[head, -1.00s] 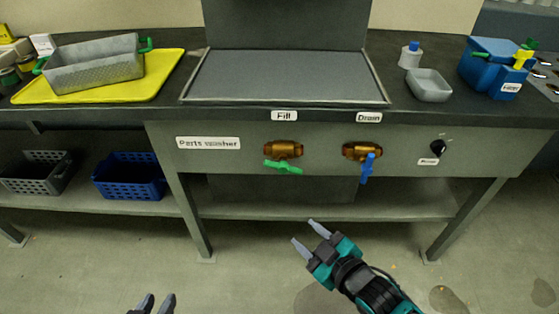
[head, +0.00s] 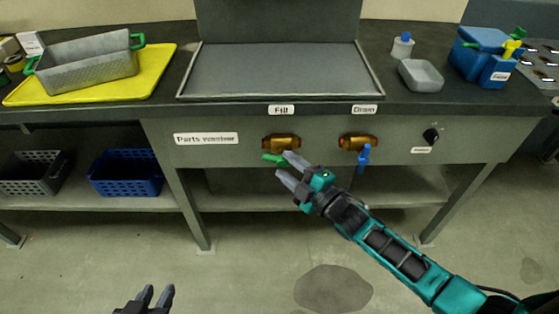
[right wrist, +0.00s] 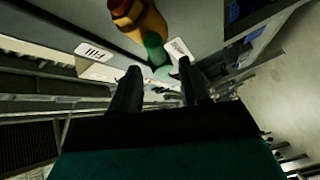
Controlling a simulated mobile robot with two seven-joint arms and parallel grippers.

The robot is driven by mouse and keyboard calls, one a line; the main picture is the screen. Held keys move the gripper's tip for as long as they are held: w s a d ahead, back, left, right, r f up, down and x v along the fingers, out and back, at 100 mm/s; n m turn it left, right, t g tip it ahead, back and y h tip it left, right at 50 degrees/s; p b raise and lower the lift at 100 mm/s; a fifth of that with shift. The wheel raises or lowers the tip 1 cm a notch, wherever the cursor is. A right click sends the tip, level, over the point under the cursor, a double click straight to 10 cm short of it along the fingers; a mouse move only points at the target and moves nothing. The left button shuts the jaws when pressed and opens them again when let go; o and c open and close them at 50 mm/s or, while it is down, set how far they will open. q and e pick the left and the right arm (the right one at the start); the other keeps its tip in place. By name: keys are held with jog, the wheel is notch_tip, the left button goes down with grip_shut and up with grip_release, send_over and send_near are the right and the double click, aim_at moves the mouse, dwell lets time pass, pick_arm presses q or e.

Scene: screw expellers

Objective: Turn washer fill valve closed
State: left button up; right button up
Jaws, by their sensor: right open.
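The fill valve has a brass body (head: 281,142) on the washer's front panel under the "Fill" label (head: 281,110). Its green handle (head: 272,158) lies roughly sideways, its right part hidden by a finger in the head view. My right gripper (head: 287,166) is open at the handle. In the right wrist view, the green handle (right wrist: 155,48) appears ahead of and between the spread fingertips (right wrist: 159,67), below the brass body (right wrist: 141,18); contact cannot be told. My left gripper (head: 158,291) shows at the bottom edge, its fingers apart and empty.
The drain valve (head: 358,143) with its blue handle (head: 364,157) hanging down is close to the right. A black knob (head: 431,135) is farther right. A blue crate (head: 125,173) sits on the lower shelf. The floor in front is clear.

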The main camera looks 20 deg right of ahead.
aim_at(282, 163)
jog(key=shift+x, duration=1.9)
jog(key=shift+c, duration=0.3)
grip_shut()
